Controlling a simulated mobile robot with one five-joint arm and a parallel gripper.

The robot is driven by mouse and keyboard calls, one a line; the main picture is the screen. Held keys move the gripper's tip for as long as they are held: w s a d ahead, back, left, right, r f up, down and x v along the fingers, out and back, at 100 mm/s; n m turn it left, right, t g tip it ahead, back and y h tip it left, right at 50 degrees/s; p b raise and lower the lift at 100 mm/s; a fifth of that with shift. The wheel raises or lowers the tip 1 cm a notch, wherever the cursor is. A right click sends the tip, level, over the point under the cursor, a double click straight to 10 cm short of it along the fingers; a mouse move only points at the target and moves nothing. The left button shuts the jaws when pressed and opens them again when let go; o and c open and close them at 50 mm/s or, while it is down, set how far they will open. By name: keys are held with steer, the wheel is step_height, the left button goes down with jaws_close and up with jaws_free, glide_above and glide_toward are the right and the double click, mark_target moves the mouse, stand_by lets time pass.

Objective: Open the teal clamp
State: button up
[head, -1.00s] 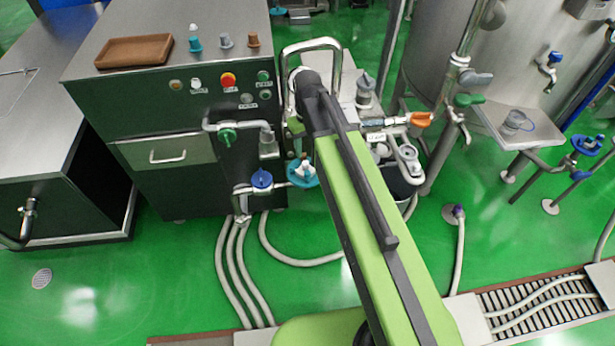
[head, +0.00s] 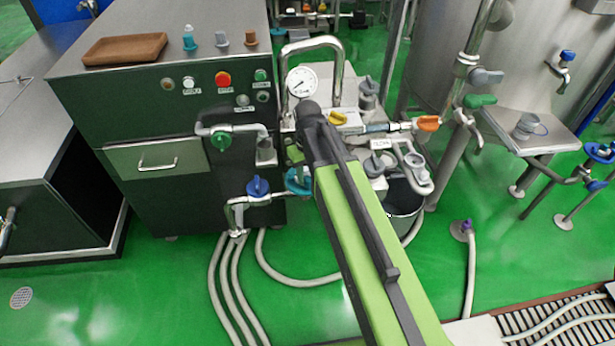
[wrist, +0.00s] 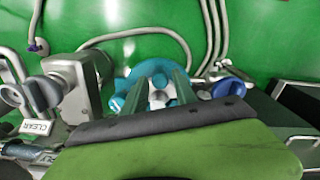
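The teal clamp (head: 298,181) is a ring on the pipework at the front right of the dark machine. In the head view my arm partly hides it. In the wrist view the teal clamp (wrist: 168,68) lies straight ahead, with a pale metal part at its middle. My gripper (wrist: 159,84) has its two green fingers apart, over the ring with the pale part showing between them. Whether they touch it I cannot tell. In the head view my arm hides the fingertips.
A blue-handled valve (head: 257,187) stands just left of the clamp; it also shows in the wrist view (wrist: 229,88). A pump-like metal housing (wrist: 78,85) is close on the left there. A pressure gauge (head: 302,83) and orange-handled valve (head: 429,123) lie behind. Hoses (head: 230,280) cross the green floor.

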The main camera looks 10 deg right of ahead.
jaws_close()
stand_by(1.1)
